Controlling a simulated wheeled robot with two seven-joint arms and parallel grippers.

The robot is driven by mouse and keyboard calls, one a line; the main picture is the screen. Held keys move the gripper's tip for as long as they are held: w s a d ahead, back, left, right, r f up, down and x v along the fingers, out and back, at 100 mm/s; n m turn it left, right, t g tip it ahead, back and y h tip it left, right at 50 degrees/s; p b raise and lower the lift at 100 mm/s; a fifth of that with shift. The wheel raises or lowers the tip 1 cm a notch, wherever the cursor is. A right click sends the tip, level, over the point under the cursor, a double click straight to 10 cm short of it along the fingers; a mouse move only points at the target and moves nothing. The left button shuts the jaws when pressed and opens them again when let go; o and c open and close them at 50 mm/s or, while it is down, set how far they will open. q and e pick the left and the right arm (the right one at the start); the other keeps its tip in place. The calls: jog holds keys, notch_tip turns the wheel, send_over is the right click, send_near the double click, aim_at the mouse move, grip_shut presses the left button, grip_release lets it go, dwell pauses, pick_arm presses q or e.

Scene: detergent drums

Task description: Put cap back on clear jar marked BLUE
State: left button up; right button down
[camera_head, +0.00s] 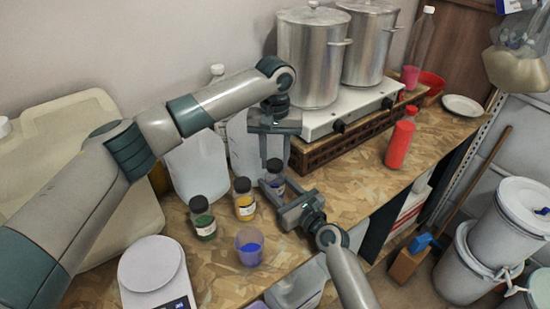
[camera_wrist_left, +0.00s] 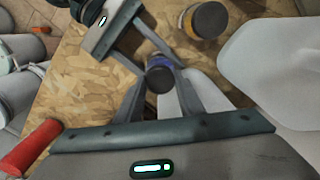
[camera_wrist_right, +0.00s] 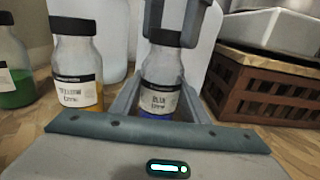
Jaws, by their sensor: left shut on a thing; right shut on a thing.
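The clear jar marked BLUE (camera_wrist_right: 160,95) stands upright on the board, with a little blue at its bottom; it also shows in the head view (camera_head: 277,184). My right gripper (camera_head: 273,188) is shut around its body from the front, low down. The black cap (camera_wrist_right: 163,37) is at the jar's mouth, and from above it shows in the left wrist view (camera_wrist_left: 159,79). My left gripper (camera_head: 273,165) points down from above, shut on the cap. The fingers partly hide the rim, so I cannot tell whether the cap is seated.
A yellow jar (camera_head: 244,199) and a green jar (camera_head: 203,218), both capped, stand left of it. A cup of blue (camera_head: 249,246) and a white scale (camera_head: 153,272) are nearer. White jugs (camera_head: 197,165) stand behind. A stove (camera_head: 350,112) with pots and a red bottle (camera_head: 400,140) are right.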

pick_arm(q)
jog(key=m, duration=1.5)
jog(key=shift+m, duration=0.4)
jog(key=m, duration=0.5)
jog(key=o, duration=1.2)
jog(key=shift+o, duration=0.2)
notch_tip(320, 180, up, 12)
pick_arm(e)
jog(key=c, duration=0.9)
grip_release()
jog(key=shift+c, duration=0.2)
